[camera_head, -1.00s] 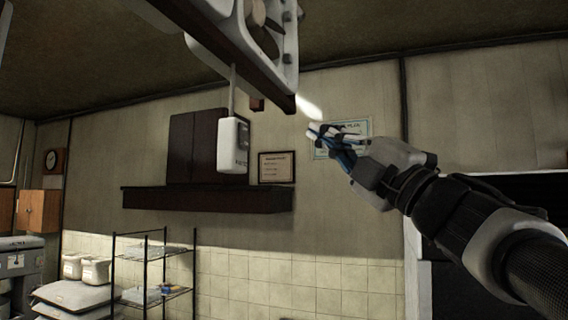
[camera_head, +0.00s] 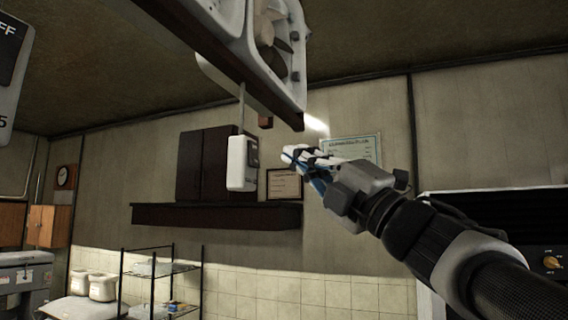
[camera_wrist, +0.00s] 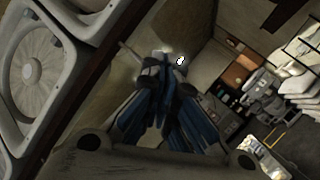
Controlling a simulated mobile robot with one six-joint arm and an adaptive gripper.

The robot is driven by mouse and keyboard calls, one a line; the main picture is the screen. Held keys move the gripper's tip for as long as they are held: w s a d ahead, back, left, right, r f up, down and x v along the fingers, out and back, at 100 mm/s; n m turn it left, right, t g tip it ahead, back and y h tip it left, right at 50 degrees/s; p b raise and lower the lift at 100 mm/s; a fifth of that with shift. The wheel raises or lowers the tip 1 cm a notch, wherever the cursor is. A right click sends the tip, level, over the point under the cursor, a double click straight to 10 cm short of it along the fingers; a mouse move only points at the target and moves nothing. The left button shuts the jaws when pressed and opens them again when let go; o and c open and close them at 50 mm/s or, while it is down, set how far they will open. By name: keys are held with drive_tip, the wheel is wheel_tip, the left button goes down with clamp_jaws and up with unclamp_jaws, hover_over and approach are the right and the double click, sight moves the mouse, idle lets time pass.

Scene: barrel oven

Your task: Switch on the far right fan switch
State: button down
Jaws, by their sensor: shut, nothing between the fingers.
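A white switch box (camera_head: 241,163) with a dark face on its right side hangs by a thin rod from the dark beam in the head view. A second switch box (camera_head: 8,75) is cut off at the left edge; part of "OFF" and a "5" show on it. My gripper (camera_head: 290,156) is shut and empty, with blue and white fingers pointing left. Its tips appear just right of the hanging box, with a small gap in the picture; the depth between them is unclear. In the wrist view my gripper (camera_wrist: 165,72) is also seen, and no switch box is clearly visible there.
A white-framed fan (camera_head: 275,45) sits on the dark beam (camera_head: 222,62) above my gripper. Fans (camera_wrist: 32,75) also line the left of the wrist view. A dark wall shelf (camera_head: 215,215), cabinet and framed papers are behind. A wire rack (camera_head: 160,285) stands below.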

sight(258, 150)
drive_tip(key=shift+w+a+f, duration=0.15)
drive_tip(key=shift+w+a, duration=0.2)
drive_tip(key=shift+a, duration=0.5)
drive_tip(key=shift+w+a+f, duration=0.1)
drive_tip(key=shift+w+a, duration=0.2)
drive_tip(key=shift+a, duration=0.55)
drive_tip(key=shift+a+b, duration=0.1)
drive_tip(key=shift+b, duration=0.25)
drive_tip(key=shift+w+a, duration=0.15)
drive_tip(key=shift+a, duration=0.15)
drive_tip(key=shift+w+a, duration=0.1)
drive_tip(key=shift+a, duration=0.25)
idle(0.5)
drive_tip(key=shift+d, duration=0.1)
drive_tip(key=shift+s+d, duration=0.25)
drive_tip(key=shift+d, duration=0.45)
drive_tip(key=shift+s+d+r+b, duration=0.1)
drive_tip(key=shift+s+d, duration=0.2)
drive_tip(key=shift+d, duration=0.5)
drive_tip(key=shift+s+d+r+b, duration=0.15)
drive_tip(key=shift+s+d, duration=0.1)
drive_tip(key=shift+d, duration=0.5)
drive_tip(key=shift+s+d+r+b, duration=0.1)
drive_tip(key=shift+s+d, duration=0.2)
drive_tip(key=shift+d, duration=0.5)
